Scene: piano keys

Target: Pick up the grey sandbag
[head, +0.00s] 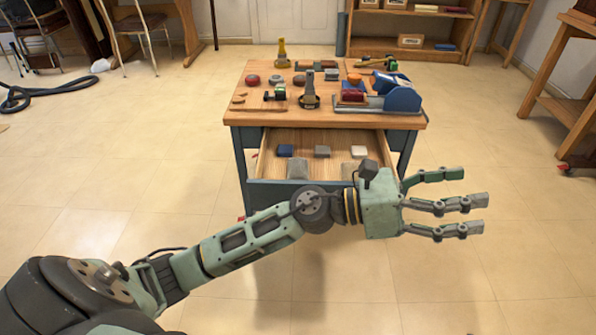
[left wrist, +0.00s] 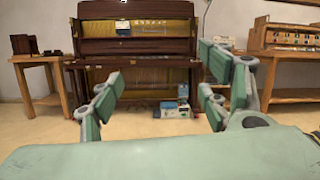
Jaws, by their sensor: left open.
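An open drawer (head: 268,140) in the workbench holds several small items. A greyish bag-like item (head: 298,168) lies at its front left, and another pale grey one (head: 349,170) lies at the front right, partly hidden behind my left wrist. A grey block-like item (head: 322,151) lies behind them, between a blue one (head: 285,151) and a whitish one (head: 359,152). I cannot tell for sure which is the grey sandbag. My left gripper (head: 465,204) is open and empty, to the right of the drawer, fingers pointing right. My right gripper is not in view.
The workbench top (head: 246,116) carries tools, small tins and a blue machine (head: 402,98). A wooden shelf (head: 405,45) stands behind. The left wrist view shows a dark brown piano (left wrist: 135,48) and a blue-white box (left wrist: 175,109) on the floor. Open floor surrounds the bench.

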